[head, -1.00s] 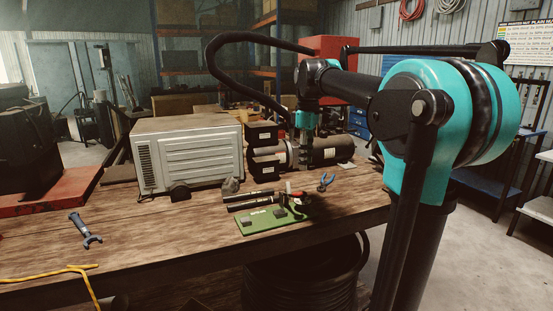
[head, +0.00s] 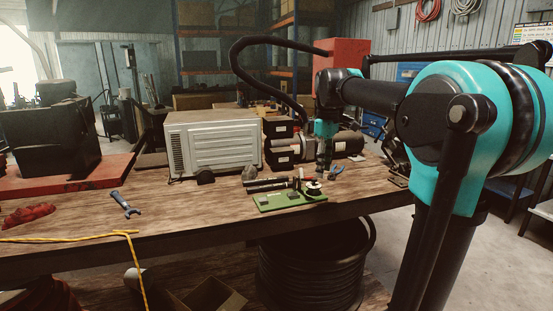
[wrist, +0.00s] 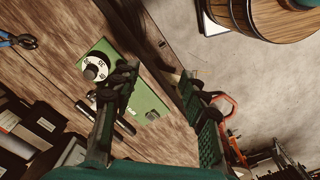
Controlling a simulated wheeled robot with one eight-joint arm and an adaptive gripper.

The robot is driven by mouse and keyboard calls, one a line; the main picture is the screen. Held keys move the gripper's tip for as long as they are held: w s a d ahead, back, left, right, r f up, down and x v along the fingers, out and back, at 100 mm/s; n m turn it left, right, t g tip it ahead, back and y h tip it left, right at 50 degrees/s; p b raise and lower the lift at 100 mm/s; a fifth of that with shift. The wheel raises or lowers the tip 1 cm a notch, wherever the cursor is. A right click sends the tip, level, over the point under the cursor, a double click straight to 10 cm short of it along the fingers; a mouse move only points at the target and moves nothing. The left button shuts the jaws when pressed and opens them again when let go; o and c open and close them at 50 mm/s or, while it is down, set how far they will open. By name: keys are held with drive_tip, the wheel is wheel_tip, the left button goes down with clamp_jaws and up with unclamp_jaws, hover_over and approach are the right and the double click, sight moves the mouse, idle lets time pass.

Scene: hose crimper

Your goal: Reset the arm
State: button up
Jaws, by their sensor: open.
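My gripper (head: 322,168) hangs down over the workbench (head: 100,215), near the right end of a green board (head: 290,202). In the wrist view my gripper (wrist: 160,88) has its two dark fingers spread apart, with nothing seen held between them. The green board (wrist: 152,100) lies beyond and partly behind the left finger. A round white and black dial (wrist: 95,68) shows at the board's edge; it also shows in the head view (head: 313,188). My teal and black arm reaches in from the right.
A grey metal case (head: 212,145) and dark bins (head: 280,145) stand behind the board. Coiled hose (head: 310,270) sits below the bench.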

drive_tip(key=s+d+f+m+t, duration=0.1)
drive_tip(key=s+f+m, duration=0.3)
drive_tip(key=s+f, duration=0.3)
drive_tip(key=s+d+f+m+t, duration=0.1)
drive_tip(key=s+f+m, duration=0.3)
drive_tip(key=f, duration=0.9)
drive_tip(key=s+d+f+m+t, duration=0.2)
drive_tip(key=s+f+m, duration=0.2)
drive_tip(key=s+f, duration=0.6)
drive_tip(key=shift+d+f, duration=0.15)
drive_tip(key=shift+f, duration=0.1)
